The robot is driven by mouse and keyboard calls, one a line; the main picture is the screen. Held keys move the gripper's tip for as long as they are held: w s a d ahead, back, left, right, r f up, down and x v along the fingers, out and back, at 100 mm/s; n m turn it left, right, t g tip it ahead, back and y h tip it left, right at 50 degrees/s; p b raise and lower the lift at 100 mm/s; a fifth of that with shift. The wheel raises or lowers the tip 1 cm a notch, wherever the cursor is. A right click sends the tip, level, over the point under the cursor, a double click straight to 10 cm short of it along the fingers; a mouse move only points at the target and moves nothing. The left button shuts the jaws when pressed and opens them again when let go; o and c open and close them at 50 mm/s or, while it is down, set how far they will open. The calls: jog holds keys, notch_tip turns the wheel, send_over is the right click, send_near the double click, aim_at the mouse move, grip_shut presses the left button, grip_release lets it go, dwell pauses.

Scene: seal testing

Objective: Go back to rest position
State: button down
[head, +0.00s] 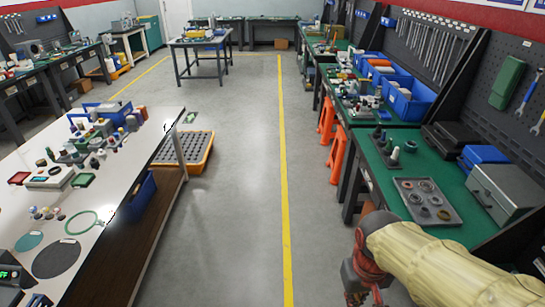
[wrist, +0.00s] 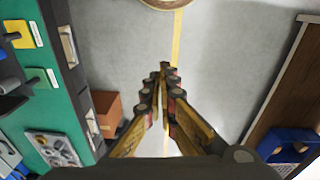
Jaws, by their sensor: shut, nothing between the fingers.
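My gripper (wrist: 164,75) shows in the wrist view with its two fingers drawn together at the tips, shut and empty. It hangs over the aisle floor, with a yellow floor line (wrist: 177,40) behind the tips. In the head view my arm, in a cream cover, reaches in from the lower right. The red and dark wrist part (head: 366,270) is at the bottom edge, beside the green workbench; the fingertips cannot be made out there.
The green bench (head: 378,165) on the right holds a grey tray of rings (head: 428,215) and a metal box (head: 500,190). A white table (head: 125,215) with small parts stands left. An orange-edged pallet (head: 190,165) lies on the floor. The middle aisle (head: 235,220) is clear.

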jog(key=s+r+t, duration=0.3)
jog(key=r+t, duration=0.2)
jog(key=r, duration=0.6)
jog(key=shift+s+r+m, duration=0.2)
jog(key=shift+s+m, duration=0.2)
jog(key=shift+d, duration=0.1)
